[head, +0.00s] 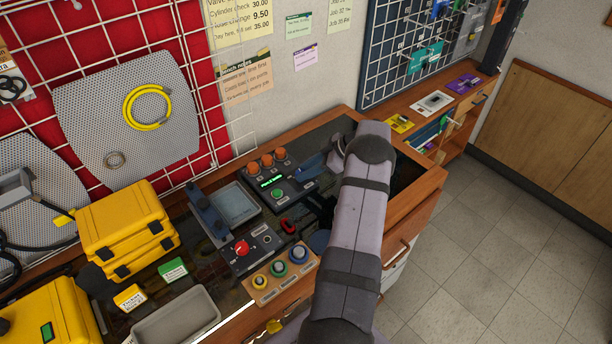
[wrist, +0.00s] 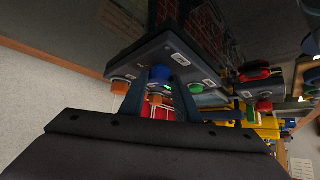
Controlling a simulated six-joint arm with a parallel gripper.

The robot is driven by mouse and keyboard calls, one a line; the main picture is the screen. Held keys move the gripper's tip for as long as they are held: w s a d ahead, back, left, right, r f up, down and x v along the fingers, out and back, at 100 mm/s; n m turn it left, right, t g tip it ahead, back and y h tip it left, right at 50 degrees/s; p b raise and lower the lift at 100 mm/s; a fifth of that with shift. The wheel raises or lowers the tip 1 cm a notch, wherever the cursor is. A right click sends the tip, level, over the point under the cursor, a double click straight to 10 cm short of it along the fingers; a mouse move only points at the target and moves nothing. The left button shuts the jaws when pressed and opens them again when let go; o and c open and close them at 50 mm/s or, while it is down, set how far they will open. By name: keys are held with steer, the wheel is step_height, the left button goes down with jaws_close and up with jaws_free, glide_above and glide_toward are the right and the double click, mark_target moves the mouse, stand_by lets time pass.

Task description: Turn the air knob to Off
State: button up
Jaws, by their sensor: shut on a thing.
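A dark control panel (head: 262,190) on the bench carries several orange knobs (head: 267,161), a lit green display (head: 270,182) and a green button (head: 277,193). My gripper (head: 306,170) is at the panel's right end. In the wrist view, tilted and from close up, my gripper (wrist: 160,82) has its two fingers on either side of a blue knob (wrist: 159,73) and is shut on it. An orange knob (wrist: 121,87) and the green button (wrist: 195,88) show beside the fingers. The knob's label and pointer cannot be read, and the head view does not show the knob clearly.
A smaller box with a red knob (head: 242,248) and a wooden block (head: 272,288) with coloured buttons stand in front. A blue-grey tray (head: 236,205) lies left of the panel. Yellow cases (head: 122,225) stand further left. My arm covers the bench's right part.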

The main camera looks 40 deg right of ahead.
steer(key=shift+w+d+f+n+g+y+b, duration=0.15)
steer(key=shift+n+g+y+b, duration=0.2)
steer(key=shift+n+b, duration=0.9)
steer(key=shift+r+m+b, duration=0.2)
steer(key=shift+m+b, duration=0.05)
steer(key=shift+b, duration=0.25)
steer(key=o, duration=1)
steer(key=shift+o, duration=0.2)
steer(key=shift+s+d+r+b, duration=0.3)
steer(key=shift+d+r+b, duration=0.05)
steer(key=shift+b, duration=0.05)
steer(key=b+v, duration=0.1)
steer(key=v, duration=0.5)
steer(key=shift+b, duration=0.3)
steer(key=shift+r, duration=0.1)
